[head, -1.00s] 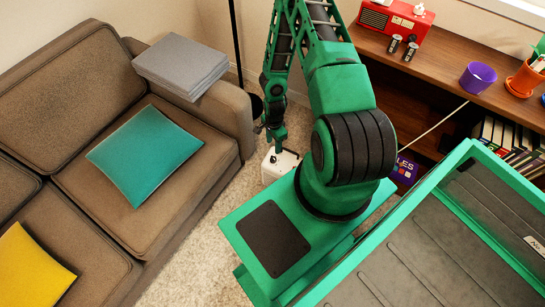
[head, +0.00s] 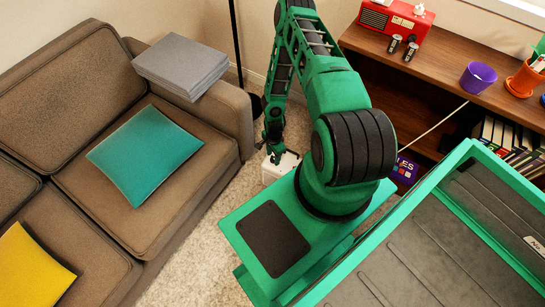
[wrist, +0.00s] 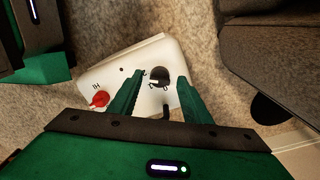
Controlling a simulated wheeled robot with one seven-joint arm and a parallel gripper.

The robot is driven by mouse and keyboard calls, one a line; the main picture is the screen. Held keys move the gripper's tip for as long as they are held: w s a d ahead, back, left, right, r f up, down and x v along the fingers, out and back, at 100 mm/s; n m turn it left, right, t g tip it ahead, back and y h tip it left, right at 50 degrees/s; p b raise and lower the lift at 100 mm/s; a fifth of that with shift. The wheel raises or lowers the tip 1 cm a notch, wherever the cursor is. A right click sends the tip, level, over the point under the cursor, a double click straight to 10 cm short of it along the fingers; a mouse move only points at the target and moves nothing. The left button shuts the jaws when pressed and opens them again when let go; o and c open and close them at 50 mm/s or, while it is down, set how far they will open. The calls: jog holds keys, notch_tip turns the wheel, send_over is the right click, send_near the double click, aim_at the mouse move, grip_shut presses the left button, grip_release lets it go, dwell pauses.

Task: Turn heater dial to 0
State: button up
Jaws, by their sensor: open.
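The heater is a white box (wrist: 127,66) on the carpet, and it also shows in the head view (head: 283,167), partly behind my arm. On its top are a black dial (wrist: 159,76) with a pale pointer mark and small markings near it, and a red dial (wrist: 98,99) beside a label that looks like "HI". I cannot read the number the black dial points to. My gripper (wrist: 160,80) is open, its green fingers on either side of the black dial, apparently not touching it. In the head view my gripper (head: 274,153) is just over the heater's top.
A brown sofa (head: 165,215) stands left of the heater, with grey folded cloths (head: 180,66) on its arm. A dark pole (head: 236,45) stands behind. A wooden shelf (head: 450,65) holding a red radio (head: 395,18) is at the right. Carpet is clear between sofa and heater.

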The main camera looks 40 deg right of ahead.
jog(key=shift+c, duration=0.6)
jog(key=c, duration=0.9)
jog(key=shift+n, duration=0.4)
jog(key=n, duration=0.3)
jog(key=shift+n, duration=0.4)
jog(key=n, duration=0.5)
jog(key=shift+n, duration=0.3)
jog(key=n, duration=1.3)
jog(key=shift+n, duration=0.3)
